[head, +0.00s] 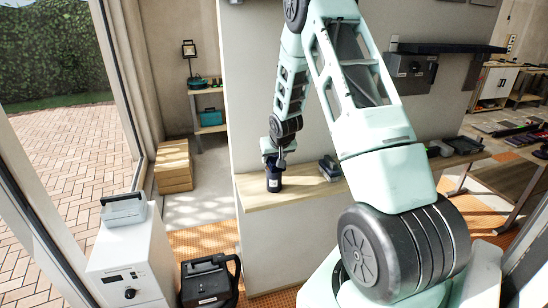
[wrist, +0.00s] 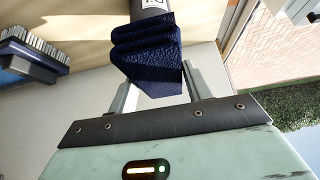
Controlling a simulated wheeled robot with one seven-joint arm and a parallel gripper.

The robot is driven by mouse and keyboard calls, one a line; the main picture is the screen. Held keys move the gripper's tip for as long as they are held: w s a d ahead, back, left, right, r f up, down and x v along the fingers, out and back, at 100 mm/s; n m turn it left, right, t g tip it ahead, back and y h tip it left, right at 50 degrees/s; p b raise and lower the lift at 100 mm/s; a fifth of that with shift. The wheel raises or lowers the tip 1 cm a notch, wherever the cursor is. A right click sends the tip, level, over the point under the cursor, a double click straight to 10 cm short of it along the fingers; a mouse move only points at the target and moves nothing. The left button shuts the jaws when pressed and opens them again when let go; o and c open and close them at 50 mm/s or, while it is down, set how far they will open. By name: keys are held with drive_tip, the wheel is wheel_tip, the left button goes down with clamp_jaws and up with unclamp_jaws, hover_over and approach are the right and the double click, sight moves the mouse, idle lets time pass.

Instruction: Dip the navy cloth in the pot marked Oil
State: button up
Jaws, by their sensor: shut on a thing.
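The navy cloth (wrist: 148,50) is a folded, textured dark blue wad in the wrist view. My gripper (wrist: 157,88) is shut on it, with one finger at each side. Beyond the cloth, at the top edge, is a grey pot (wrist: 150,8) with a white label; its lettering is cut off, so I cannot read the whole word. The cloth overlaps the pot's near end; I cannot tell whether it is inside. In the head view my gripper (head: 276,158) is over a dark shape on the wooden ledge, where cloth and pot are hard to separate.
A blue brush with pale bristles (wrist: 38,55) lies on the ledge, apart from the cloth. The ledge (head: 300,190) runs along a grey wall. A white cabinet (head: 130,260) and a black case (head: 208,280) stand at lower left.

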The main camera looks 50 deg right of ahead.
drive_tip(key=shift+f+b, duration=0.5)
idle(1.7)
drive_tip(key=shift+r+p, duration=2.4)
drive_tip(key=shift+r, duration=1.15)
